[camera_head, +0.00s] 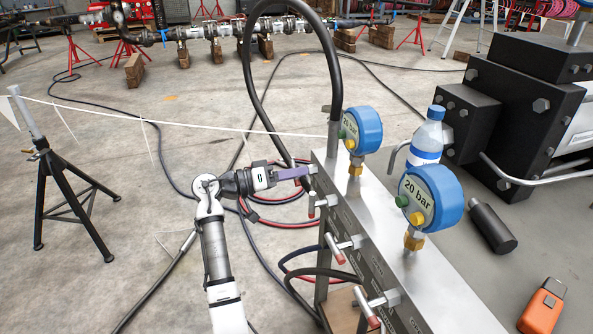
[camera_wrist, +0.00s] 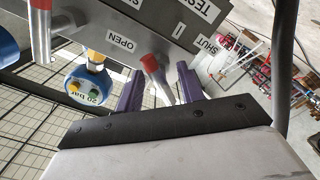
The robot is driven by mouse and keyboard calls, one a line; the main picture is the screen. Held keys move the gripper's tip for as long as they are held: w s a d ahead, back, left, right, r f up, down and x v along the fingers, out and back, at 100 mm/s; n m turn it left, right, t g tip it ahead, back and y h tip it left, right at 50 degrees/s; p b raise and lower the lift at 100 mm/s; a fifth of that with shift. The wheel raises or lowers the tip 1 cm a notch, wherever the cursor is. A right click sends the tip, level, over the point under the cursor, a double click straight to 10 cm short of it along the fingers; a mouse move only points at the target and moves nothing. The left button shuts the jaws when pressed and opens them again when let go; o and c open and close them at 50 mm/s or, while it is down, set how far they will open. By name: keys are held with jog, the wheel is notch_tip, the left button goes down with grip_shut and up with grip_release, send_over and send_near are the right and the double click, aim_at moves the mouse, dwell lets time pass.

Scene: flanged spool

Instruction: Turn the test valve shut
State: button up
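The test valve handle (camera_wrist: 152,66), a grey lever with a red end, shows in the wrist view below the TEST plate (camera_wrist: 205,12). Its red end lies near the OPEN label (camera_wrist: 120,43); the SHUT label (camera_wrist: 208,46) is to the right. My gripper (camera_wrist: 160,85) has its two purple fingers apart, one on each side of the handle. I see no firm grip on it. In the head view, my gripper (camera_head: 304,172) reaches the far end of the metal manifold (camera_head: 385,235), and its fingertips hide most of that handle.
More red-tipped valve handles (camera_head: 340,248) line the manifold's near side. Two blue gauges (camera_head: 430,197), (camera_head: 361,130) stand on top, with a water bottle (camera_head: 427,137) behind. A black hose (camera_head: 250,75) arches over near my gripper. A black tripod (camera_head: 62,185) stands left.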

jog(key=shift+w+d, duration=0.1)
jog(key=shift+d, duration=0.3)
jog(key=shift+c, duration=0.2)
grip_shut()
jog(key=shift+f+m+b, duration=0.15)
jog(key=shift+m+b, duration=0.15)
jog(key=shift+b, duration=0.4)
jog(key=m+b, duration=0.1)
jog(key=b, duration=0.2)
jog(key=shift+f+m, duration=0.25)
jog(key=shift+m, duration=0.15)
jog(key=m+b, duration=0.2)
jog(key=b, duration=0.2)
jog(key=shift+m+b, duration=0.3)
jog(key=shift+b, duration=0.1)
jog(key=m+b, duration=0.4)
jog(key=b, duration=0.1)
jog(key=shift+r, duration=0.15)
jog(key=shift+r+m+b, duration=0.2)
jog(key=shift+m+b, duration=0.65)
jog(key=shift+m, duration=0.05)
